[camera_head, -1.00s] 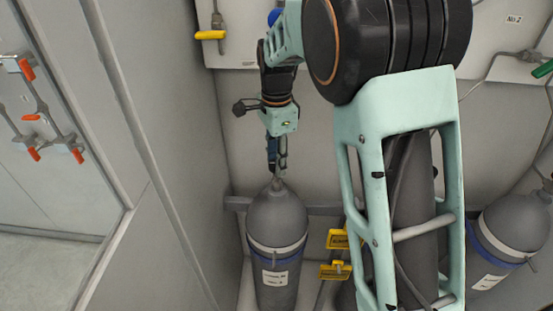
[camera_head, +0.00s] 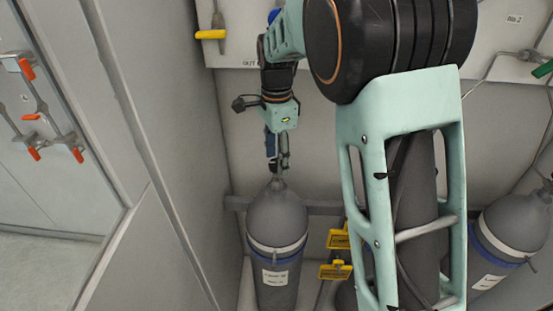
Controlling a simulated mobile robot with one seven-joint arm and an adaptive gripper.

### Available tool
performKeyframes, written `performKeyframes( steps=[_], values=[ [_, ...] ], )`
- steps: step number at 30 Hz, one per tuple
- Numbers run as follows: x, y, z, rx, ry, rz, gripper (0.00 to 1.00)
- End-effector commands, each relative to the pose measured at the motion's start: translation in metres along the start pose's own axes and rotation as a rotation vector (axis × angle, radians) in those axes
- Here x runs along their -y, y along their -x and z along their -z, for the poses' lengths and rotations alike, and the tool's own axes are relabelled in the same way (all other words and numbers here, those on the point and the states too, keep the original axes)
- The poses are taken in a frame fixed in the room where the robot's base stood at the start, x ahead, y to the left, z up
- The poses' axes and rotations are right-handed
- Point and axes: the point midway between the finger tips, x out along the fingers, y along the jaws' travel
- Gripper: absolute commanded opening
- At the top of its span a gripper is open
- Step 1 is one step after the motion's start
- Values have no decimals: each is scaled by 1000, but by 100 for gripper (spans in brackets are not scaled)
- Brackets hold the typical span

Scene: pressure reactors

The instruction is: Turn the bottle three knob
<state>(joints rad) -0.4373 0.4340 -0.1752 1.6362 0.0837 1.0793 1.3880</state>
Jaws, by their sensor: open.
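A grey gas bottle (camera_head: 277,222) with a white and blue band and a small white label stands upright in the left corner of the bay. The label is too small to read, so I cannot tell its number. My gripper (camera_head: 277,172) points down right at the top of this bottle, around or just above its valve. The bottle's knob is hidden or too small to make out behind the fingers. My gripper is open. A second grey bottle (camera_head: 506,232) leans in view at the right. Another bottle behind my arm is mostly covered.
A grey rail (camera_head: 236,203) runs along the back wall behind the bottles. Yellow tags (camera_head: 338,239) hang right of the left bottle. A yellow-handled valve (camera_head: 210,35) is on the upper wall panel. A side wall stands close on the left, with orange-handled valves (camera_head: 77,155) beyond.

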Motion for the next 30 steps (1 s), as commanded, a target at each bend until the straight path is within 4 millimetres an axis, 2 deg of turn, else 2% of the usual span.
performKeyframes(
  steps=[9, 15, 21, 30],
  values=[
    [1, 66, 0, -1, 0, 6, 49],
    [1, 98, 0, -1, 0, 4, 49],
    [0, 112, 0, -1, -1, 1, 49],
    [0, 112, 0, -1, -1, 1, 49]
  ],
)
